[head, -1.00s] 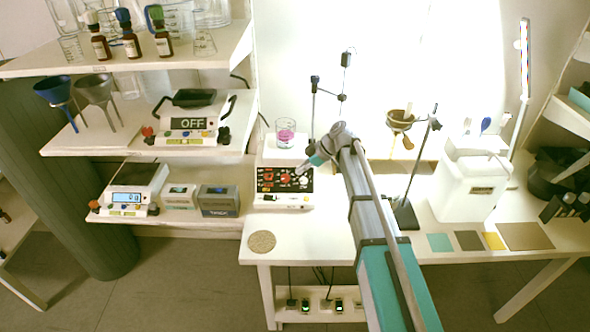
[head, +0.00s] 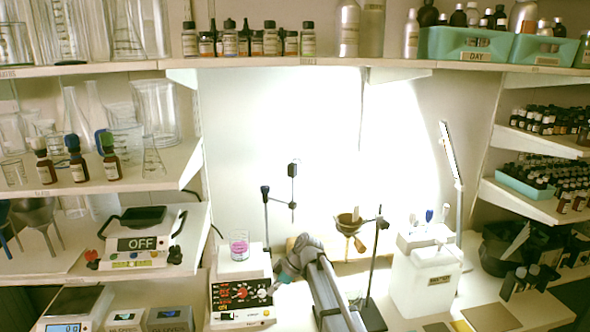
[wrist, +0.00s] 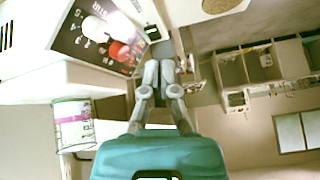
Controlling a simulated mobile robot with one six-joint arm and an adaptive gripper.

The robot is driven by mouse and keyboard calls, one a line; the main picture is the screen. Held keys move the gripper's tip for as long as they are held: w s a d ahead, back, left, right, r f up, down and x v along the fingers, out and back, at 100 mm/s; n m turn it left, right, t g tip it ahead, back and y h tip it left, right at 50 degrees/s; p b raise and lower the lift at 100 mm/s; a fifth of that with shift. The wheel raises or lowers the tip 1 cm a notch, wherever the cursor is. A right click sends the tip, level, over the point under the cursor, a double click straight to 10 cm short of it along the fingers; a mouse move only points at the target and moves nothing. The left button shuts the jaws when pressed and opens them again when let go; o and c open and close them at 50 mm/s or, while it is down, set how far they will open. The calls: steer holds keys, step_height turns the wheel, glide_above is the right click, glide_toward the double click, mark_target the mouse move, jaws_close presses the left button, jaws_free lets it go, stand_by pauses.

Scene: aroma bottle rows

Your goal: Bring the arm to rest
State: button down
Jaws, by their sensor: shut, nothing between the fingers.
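My gripper (head: 281,277) is at the end of my raised arm, close to the right side of the control panel of a white stirrer-like device (head: 242,318) on the bench. In the wrist view my gripper (wrist: 160,70) has its two fingers together, with nothing seen between them. The device's dark panel with red and white knobs (wrist: 127,50) is just to the left of the fingers there. I cannot tell whether they touch. A glass beaker with pink contents (head: 240,246) stands on top of the device and also shows sideways in the wrist view (wrist: 74,125).
A stand with a funnel (head: 348,222) and a white box-like container (head: 424,280) stand right of my arm. A scale reading OFF (head: 140,243) is on the left shelf. Three dark bottles (head: 75,160) stand above it. Bottle-filled shelves line the top and right.

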steer(key=s+d+m+h+p, duration=0.2)
steer(key=s+d+m, duration=0.6)
steer(key=d, duration=0.4)
steer(key=s+d+m+t+h+p, duration=0.1)
steer(key=s+d+m+h+p, duration=0.1)
steer(key=s+d+m+h, duration=0.3)
steer(key=s+d+m, duration=0.4)
steer(key=s+d, duration=0.2)
steer(key=d, duration=0.1)
steer(key=shift+d+r, duration=0.3)
steer(key=shift+r, duration=0.05)
steer(key=shift+s, duration=0.1)
stand_by(0.6)
